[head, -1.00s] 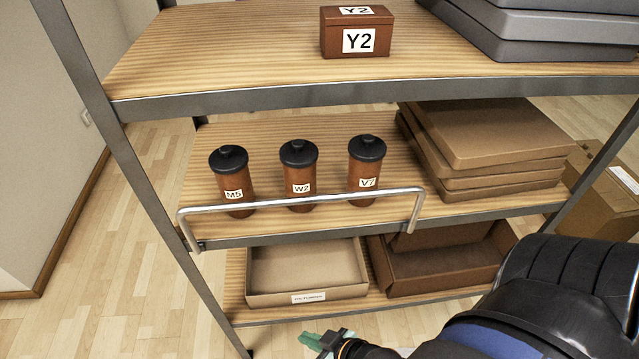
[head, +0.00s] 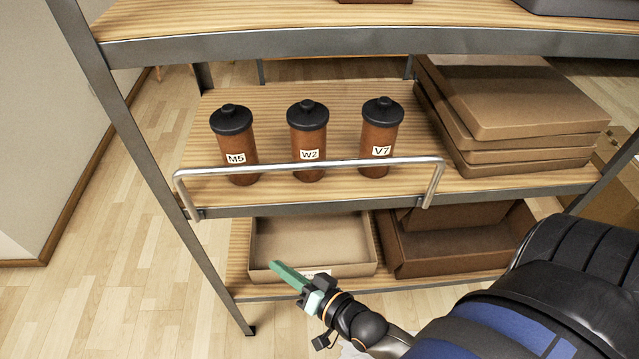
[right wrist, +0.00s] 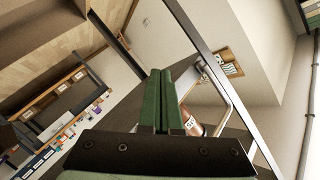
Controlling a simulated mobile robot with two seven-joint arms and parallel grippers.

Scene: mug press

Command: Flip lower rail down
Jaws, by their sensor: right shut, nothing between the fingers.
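The lower rail (head: 312,167) is a silver bar with bent ends on the front edge of the middle shelf (head: 300,207). It stands up in front of three brown canisters with black lids, marked M5 (head: 237,172), W2 (head: 309,141) and V7 (head: 378,139). My right gripper (head: 275,266) has green fingers and is shut and empty. In the head view it is below the rail, in front of the bottom shelf's left box, apart from the rail. In the right wrist view its fingers (right wrist: 157,90) are together, with part of the rail to their right. My left gripper is not in view.
A light open box (head: 312,241) and a brown open box (head: 450,250) sit on the bottom shelf. Stacked flat boxes (head: 510,110) fill the middle shelf's right side. Grey posts (head: 150,150) frame the shelving. The floor at left is clear.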

